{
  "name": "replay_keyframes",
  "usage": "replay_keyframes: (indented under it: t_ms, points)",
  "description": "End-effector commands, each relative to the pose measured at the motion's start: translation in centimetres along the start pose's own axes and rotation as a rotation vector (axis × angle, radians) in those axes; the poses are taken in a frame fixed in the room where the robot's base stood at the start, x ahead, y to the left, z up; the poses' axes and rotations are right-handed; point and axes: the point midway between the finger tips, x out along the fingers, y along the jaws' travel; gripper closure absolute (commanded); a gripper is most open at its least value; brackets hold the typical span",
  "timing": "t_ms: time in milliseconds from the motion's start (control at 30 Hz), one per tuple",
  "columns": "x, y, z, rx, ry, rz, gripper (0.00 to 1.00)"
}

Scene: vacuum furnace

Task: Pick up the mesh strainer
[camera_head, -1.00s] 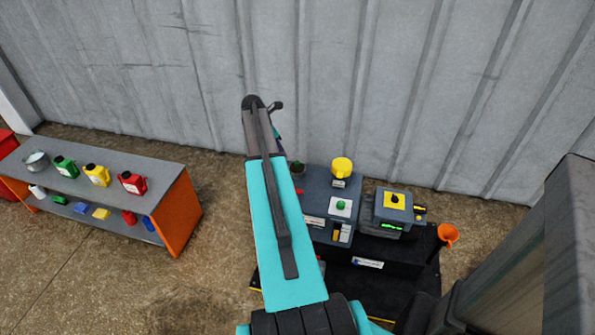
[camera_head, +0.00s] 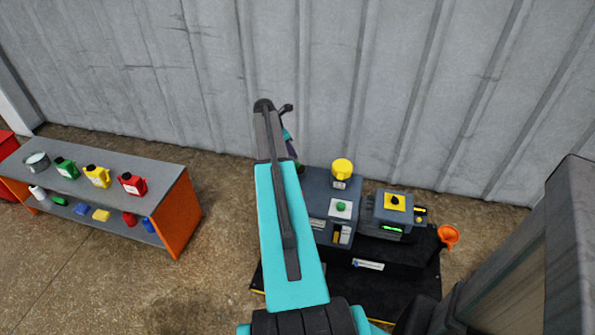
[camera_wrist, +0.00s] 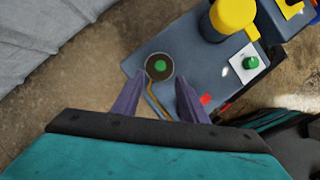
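In the wrist view, a round dark disc (camera_wrist: 160,66) with a green centre sits on the grey top of a machine. A thin yellowish curved strip (camera_wrist: 152,98) runs from near the disc back between my fingers. I cannot tell for sure whether either is part of the mesh strainer, as no mesh is clearly visible. My gripper (camera_wrist: 157,80) is open, its two purple fingers apart with nothing seen held. The disc lies just beyond the fingertips. In the head view my arm hides most of this spot, and my gripper (camera_head: 291,146) shows only partly beside the arm.
The grey machine (camera_head: 317,190) carries a yellow cap (camera_head: 342,168) and green button (camera_head: 341,207). A second unit (camera_head: 393,212) and an orange funnel-shaped piece (camera_head: 448,236) stand right. A shelf (camera_head: 172,205) with canisters and a metal pot (camera_head: 37,162) is left. A corrugated wall rises behind.

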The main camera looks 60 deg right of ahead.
Motion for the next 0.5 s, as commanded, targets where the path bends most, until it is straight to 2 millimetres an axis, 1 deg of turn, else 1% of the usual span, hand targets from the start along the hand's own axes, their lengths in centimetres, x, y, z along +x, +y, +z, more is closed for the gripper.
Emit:
replay_keyframes:
  t_ms: [33, 100, 233, 333, 500]
  points:
    - [0.9, 0.0, 0.0, 0.0, 0.001, -0.002, 0.61]
    - [1.9, 0.0, 0.0, 0.0, 0.001, -0.003, 0.61]
    - [3.4, 0.0, 0.0, 0.0, 0.001, -0.002, 0.61]
    - [4.0, 0.0, 0.0, 0.0, 0.001, -0.002, 0.61]
    - [4.2, 0.0, 0.0, 0.001, 0.0, -0.001, 0.61]
